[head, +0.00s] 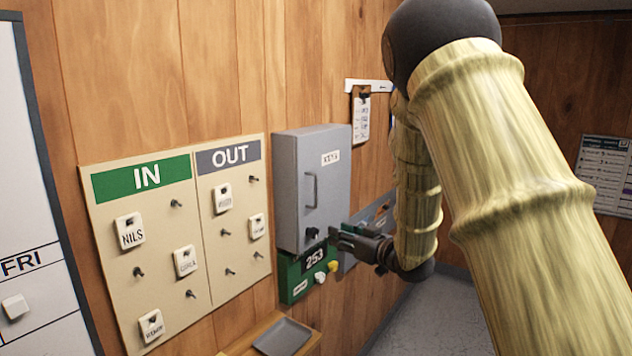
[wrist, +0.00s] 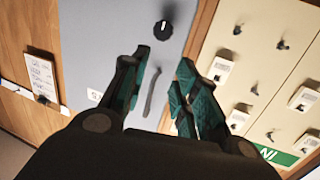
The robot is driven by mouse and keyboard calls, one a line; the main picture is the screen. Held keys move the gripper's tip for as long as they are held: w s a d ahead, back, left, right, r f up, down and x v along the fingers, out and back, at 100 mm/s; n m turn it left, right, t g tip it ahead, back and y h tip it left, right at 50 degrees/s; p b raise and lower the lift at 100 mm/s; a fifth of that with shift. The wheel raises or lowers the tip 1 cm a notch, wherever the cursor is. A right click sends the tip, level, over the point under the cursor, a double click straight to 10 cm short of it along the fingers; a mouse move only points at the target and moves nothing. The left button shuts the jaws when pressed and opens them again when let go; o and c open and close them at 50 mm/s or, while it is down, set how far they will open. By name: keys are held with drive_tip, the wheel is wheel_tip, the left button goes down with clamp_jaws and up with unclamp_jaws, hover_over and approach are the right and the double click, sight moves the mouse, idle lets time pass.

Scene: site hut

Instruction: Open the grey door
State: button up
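The grey door (head: 322,205) is the front of a grey wall cabinet labelled like "KEYS", and it looks closed. A grey bar handle (head: 311,190) runs upright on it, and a dark round knob (head: 312,233) sits near its lower edge. My gripper (head: 334,237) is at the door's lower right, close to the knob. In the wrist view, my gripper (wrist: 168,68) is open and empty, its teal fingers spread. The handle (wrist: 153,93) shows between the fingers, with the knob (wrist: 162,28) beyond the tips. I cannot tell whether anything touches.
A green box numbered 253 (head: 298,277) hangs just under the cabinet. An IN/OUT board (head: 150,250) with pegs and tags is to its left. A small shelf with a dark tray (head: 283,337) juts out below. A hanging tag (head: 361,118) is at upper right.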

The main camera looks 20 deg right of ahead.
drive_tip(key=n+y, duration=0.1)
drive_tip(key=y, duration=0.1)
approach(316, 203)
wheel_tip(316, 203, up, 3)
drive_tip(key=shift+t, duration=0.3)
drive_tip(key=shift+p+x, duration=2.85)
drive_tip(key=shift+x, duration=2.4)
drive_tip(key=shift+d+f, duration=0.1)
drive_tip(key=shift+f, duration=0.1)
drive_tip(key=shift+c, duration=0.5)
clamp_jaws()
